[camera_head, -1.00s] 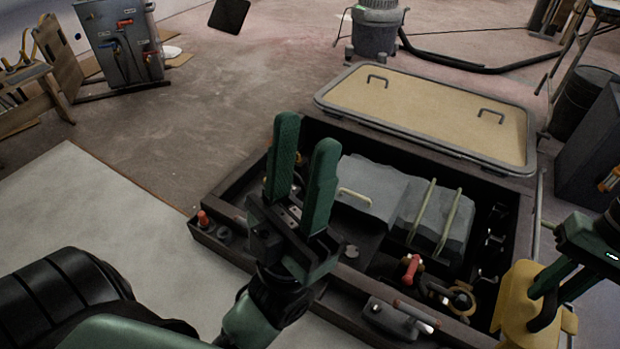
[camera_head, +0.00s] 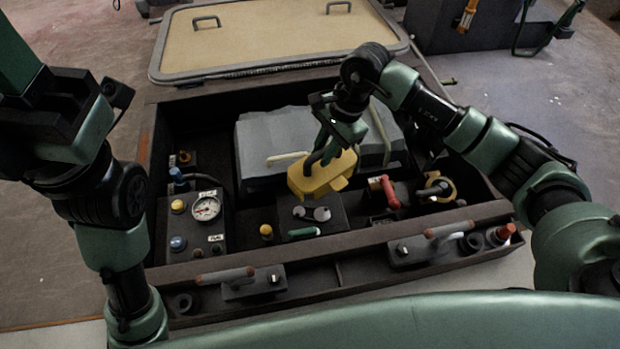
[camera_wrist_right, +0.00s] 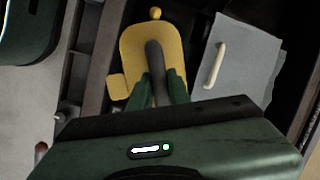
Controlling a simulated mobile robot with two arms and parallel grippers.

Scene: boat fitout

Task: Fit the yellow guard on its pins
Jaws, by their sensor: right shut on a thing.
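The yellow guard (camera_head: 322,178) is a flat, rounded plate with a dark handle. My right gripper (camera_head: 326,152) is shut on that handle and holds the guard over the middle of the open dark bay. In the right wrist view the guard (camera_wrist_right: 135,45) hangs between the green fingers (camera_wrist_right: 158,88), with its side tab at the left. Grey pulley-like discs (camera_head: 312,214) on a dark block show just below the guard in the head view. I cannot make out the pins. My left gripper (camera_head: 20,60) is at the upper left edge, partly cut off.
A grey engine-like cover (camera_head: 265,145) lies behind the guard. A gauge panel (camera_head: 206,208) stands to the left and a red-handled valve (camera_head: 389,192) to the right. The bay's front ledge (camera_head: 340,246) carries latches. A tan hatch lid (camera_head: 270,35) lies behind the bay.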

